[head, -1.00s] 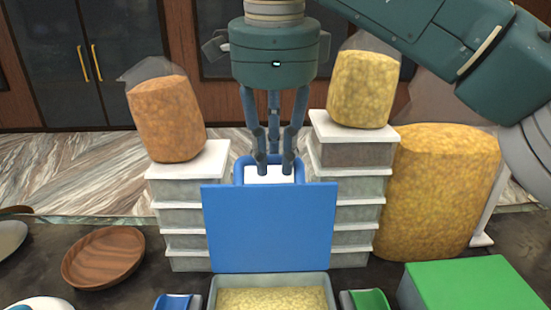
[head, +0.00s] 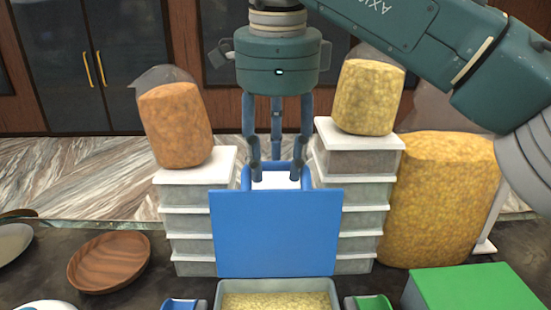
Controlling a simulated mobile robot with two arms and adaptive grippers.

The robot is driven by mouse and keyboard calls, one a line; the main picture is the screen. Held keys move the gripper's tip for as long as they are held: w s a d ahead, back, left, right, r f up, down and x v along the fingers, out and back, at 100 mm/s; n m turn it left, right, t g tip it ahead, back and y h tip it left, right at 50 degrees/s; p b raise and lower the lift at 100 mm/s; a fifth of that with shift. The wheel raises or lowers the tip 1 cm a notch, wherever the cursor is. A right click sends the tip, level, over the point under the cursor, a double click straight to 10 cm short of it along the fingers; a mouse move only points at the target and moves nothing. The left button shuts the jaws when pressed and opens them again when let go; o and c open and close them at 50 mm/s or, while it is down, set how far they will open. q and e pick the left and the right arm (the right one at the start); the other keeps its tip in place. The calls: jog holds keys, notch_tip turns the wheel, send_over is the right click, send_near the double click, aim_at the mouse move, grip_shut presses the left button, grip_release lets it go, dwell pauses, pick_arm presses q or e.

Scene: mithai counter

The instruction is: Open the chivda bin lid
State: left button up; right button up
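The blue chivda bin lid (head: 277,234) stands upright, its flat face toward me, at the back of the grey bin (head: 222,300). Yellow chivda (head: 276,302) shows in the uncovered bin. A blue handle (head: 245,177) sticks up behind the lid's top edge. My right gripper (head: 277,177) points straight down just behind that edge, between the handle's sides. My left gripper is out of view.
White-lidded box stacks (head: 190,225) (head: 362,220) flank the lid, each topped by a snack bag (head: 178,125) (head: 368,97). A large yellow bag (head: 440,200) and green box (head: 475,288) are at right. A wooden plate (head: 108,262) lies at left.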

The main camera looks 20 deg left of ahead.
notch_tip(320, 180, up, 7)
jog(key=s, duration=0.1)
jog(key=shift+s+d+r, duration=0.15)
jog(key=shift+s+r, duration=0.05)
jog(key=shift+s, duration=0.05)
dwell(0.3)
jog(key=shift+w+f, duration=0.1)
jog(key=shift+w, duration=0.05)
